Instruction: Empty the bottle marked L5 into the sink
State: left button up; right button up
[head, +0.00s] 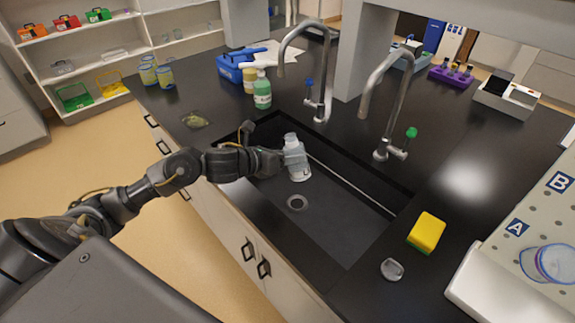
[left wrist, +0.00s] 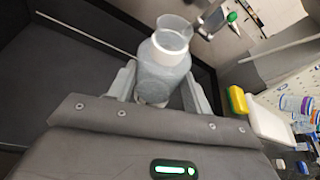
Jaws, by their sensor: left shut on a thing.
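My left gripper (head: 276,161) is shut on a translucent whitish bottle (head: 295,158) and holds it above the black sink (head: 330,215). The bottle looks somewhat tilted in the head view, and its wide neck shows no cap. A dark letter mark is partly visible low on the bottle; I cannot read it fully. In the left wrist view the bottle (left wrist: 163,65) sits between the two fingers of the gripper (left wrist: 160,85). I cannot tell how much liquid is in it. The round drain (head: 297,203) is in the sink floor. My right gripper is not in view.
Two curved taps, one with a blue handle (head: 309,84) and one with a green handle (head: 411,133), stand behind the sink. A green-labelled bottle (head: 262,93) stands at the back left. A yellow sponge (head: 427,230) and a clear cap-like piece (head: 392,269) lie right of the sink.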

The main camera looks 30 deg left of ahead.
pick_arm(q)
jog(key=m+y+b, duration=0.1)
jog(key=m+b, duration=0.1)
jog(key=shift+a+f+m+t+y+b, duration=0.15)
jog(key=shift+m+t+y+b, duration=0.15)
jog(key=shift+y+b, duration=0.1)
jog(key=shift+w, duration=0.1)
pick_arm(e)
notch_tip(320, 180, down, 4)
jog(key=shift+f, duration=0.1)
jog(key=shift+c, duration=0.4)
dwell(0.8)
